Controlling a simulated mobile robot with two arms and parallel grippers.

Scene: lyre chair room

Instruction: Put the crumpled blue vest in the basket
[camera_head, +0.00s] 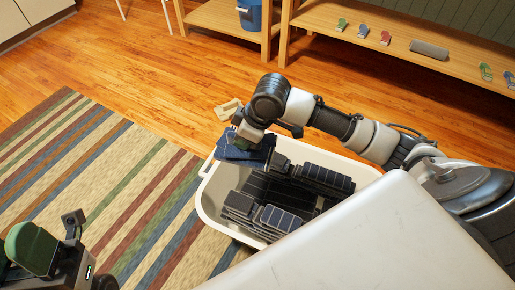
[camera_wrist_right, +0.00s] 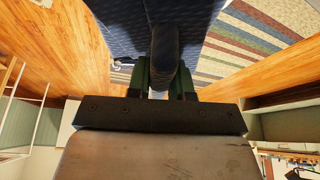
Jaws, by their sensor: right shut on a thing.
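The blue vest (camera_head: 240,153) hangs at the far left rim of the white basket (camera_head: 208,205), partly over its inside. My right gripper (camera_head: 246,137) is above it, shut on its upper part. In the right wrist view a thick fold of the quilted dark blue vest (camera_wrist_right: 165,45) sits between the green fingers of the right gripper (camera_wrist_right: 166,78). Whether the vest touches the rim is unclear. Part of my left gripper (camera_head: 45,248) shows at the bottom left, away from the basket; its fingertips are not clear.
Several dark, ribbed bundles (camera_head: 327,180) lie in the basket. A beige item (camera_head: 228,109) is just behind its rim. A striped rug (camera_head: 110,185) is at left. A wooden shelf (camera_head: 400,60) with small items and a blue bin (camera_head: 250,15) stand at the back.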

